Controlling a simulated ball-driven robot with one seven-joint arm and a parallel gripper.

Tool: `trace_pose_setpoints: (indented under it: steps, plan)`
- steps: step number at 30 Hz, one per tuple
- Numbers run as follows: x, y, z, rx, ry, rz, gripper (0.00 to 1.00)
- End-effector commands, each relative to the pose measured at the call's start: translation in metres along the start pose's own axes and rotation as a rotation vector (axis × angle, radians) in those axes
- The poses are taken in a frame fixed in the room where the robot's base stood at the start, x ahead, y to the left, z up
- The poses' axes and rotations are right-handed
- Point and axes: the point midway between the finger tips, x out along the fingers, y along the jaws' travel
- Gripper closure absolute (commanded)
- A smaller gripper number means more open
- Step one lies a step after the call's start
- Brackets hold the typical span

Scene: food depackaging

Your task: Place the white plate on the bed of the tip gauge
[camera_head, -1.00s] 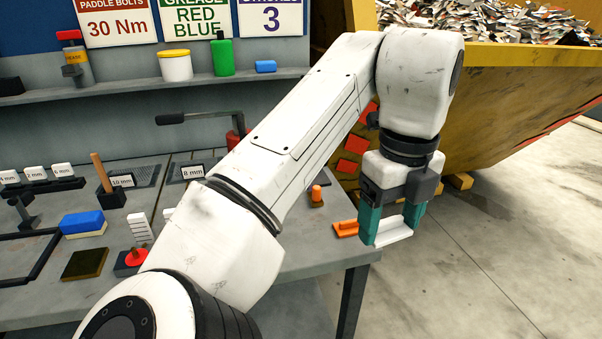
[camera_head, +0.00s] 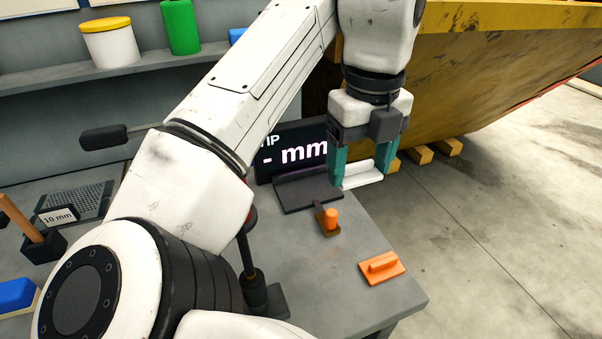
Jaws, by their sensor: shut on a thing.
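My gripper (camera_head: 364,172) has its teal fingers shut on the white plate (camera_head: 362,175). It holds the plate up beside the right edge of the table, over or close to that edge. The tip gauge (camera_head: 306,151) stands at the table's back right, with a dark display reading "TIP - mm". Its dark bed (camera_head: 306,190) lies in front of the display, just left of the plate in the picture. The bed looks empty. My arm hides the left part of the display.
An orange knob on a brown base (camera_head: 330,222) stands in front of the bed. An orange handled block (camera_head: 382,267) lies near the table's right edge. A black post (camera_head: 252,285) stands left of it. A yellow skip (camera_head: 475,95) rises behind the gripper.

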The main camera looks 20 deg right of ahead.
Motion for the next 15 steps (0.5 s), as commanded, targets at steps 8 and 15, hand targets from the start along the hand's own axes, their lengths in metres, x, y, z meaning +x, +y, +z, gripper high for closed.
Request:
trace_pose_setpoints:
  steps: [8, 15]
  plan:
    - [0.026, 0.009, 0.054, -0.003, 0.004, -0.004, 0.63]
    - [0.058, 0.019, 0.099, -0.002, 0.004, 0.002, 0.63]
